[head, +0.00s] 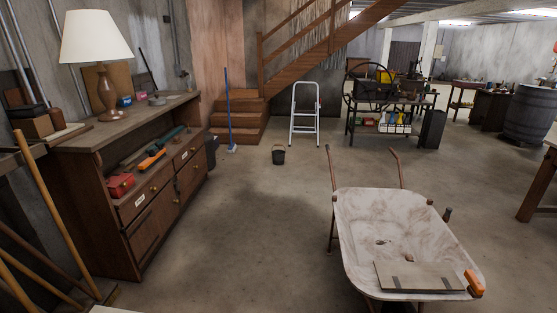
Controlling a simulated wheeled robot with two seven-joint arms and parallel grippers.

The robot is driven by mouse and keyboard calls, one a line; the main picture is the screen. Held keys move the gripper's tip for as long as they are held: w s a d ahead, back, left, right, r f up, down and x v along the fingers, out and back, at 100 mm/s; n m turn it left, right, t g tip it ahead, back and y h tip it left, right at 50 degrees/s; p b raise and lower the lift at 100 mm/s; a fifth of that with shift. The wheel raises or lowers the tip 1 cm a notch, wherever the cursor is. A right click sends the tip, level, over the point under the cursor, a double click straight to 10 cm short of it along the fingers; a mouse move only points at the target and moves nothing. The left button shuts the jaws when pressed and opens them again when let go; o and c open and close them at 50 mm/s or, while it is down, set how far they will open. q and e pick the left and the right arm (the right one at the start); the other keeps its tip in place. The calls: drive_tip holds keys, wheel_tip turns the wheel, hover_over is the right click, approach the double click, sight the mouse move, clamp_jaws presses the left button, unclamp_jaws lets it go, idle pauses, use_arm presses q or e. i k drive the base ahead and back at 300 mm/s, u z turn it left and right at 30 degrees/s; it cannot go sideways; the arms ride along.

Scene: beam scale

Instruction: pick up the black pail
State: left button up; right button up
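The black pail (278,155) stands upright on the concrete floor in the head view, a little above the middle of the picture. It is small at this distance, and a thin handle seems to rise above its rim. Nothing touches it, and the floor around it is bare. Neither of my grippers shows in the head view.
A white wheelbarrow (365,235) with a board in it fills the near right. A wooden cabinet (120,215) with a lamp (95,40) stands on the left. A stepladder (305,112) and wooden stairs (240,125) are behind the pail. The middle floor (250,220) is clear.

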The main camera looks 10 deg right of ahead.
sight(278, 154)
drive_tip(key=z, duration=2.65)
drive_tip(key=i, duration=3.85)
drive_tip(key=u, duration=2)
drive_tip(key=i, duration=3.25)
